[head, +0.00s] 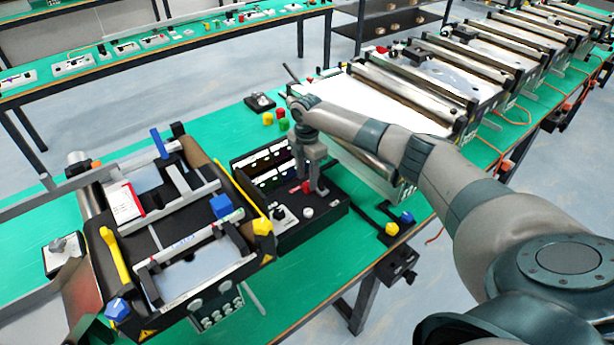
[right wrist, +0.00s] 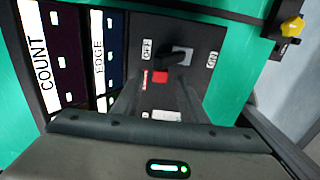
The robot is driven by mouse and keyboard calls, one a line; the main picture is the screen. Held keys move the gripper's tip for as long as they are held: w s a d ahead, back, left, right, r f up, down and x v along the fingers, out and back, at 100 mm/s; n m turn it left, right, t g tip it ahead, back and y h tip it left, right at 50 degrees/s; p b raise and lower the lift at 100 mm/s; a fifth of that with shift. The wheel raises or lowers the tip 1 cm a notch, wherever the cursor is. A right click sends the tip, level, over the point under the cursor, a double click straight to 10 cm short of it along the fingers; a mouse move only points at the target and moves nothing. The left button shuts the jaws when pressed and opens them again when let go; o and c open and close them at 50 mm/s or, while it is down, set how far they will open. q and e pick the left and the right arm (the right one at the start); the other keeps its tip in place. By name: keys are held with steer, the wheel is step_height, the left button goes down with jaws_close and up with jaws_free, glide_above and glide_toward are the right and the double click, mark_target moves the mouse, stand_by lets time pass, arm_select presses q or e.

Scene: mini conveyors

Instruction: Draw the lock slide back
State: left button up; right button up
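The control box (head: 290,232) stands on the green bench in the head view. In the right wrist view its dark panel (right wrist: 205,38) carries a red slide piece (right wrist: 160,76) beside a grey toggle switch (right wrist: 183,57), between OFF and ON labels. The red piece (head: 305,187) also shows in the head view, close to my right gripper (head: 318,190), which points down over the box. In the right wrist view my right gripper's (right wrist: 160,92) two fingers stand apart, with the red piece between or just beyond their tips; contact cannot be told. My left gripper is not in view.
A black fixture with a blue block (head: 221,206) and yellow parts stands left of the box. Conveyors (head: 395,100) run to the back right. Small colored pieces (head: 281,113) lie behind the box. A yellow knob (head: 391,229) sits near the bench's front edge.

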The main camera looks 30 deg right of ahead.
steer(key=shift+f, duration=0.95)
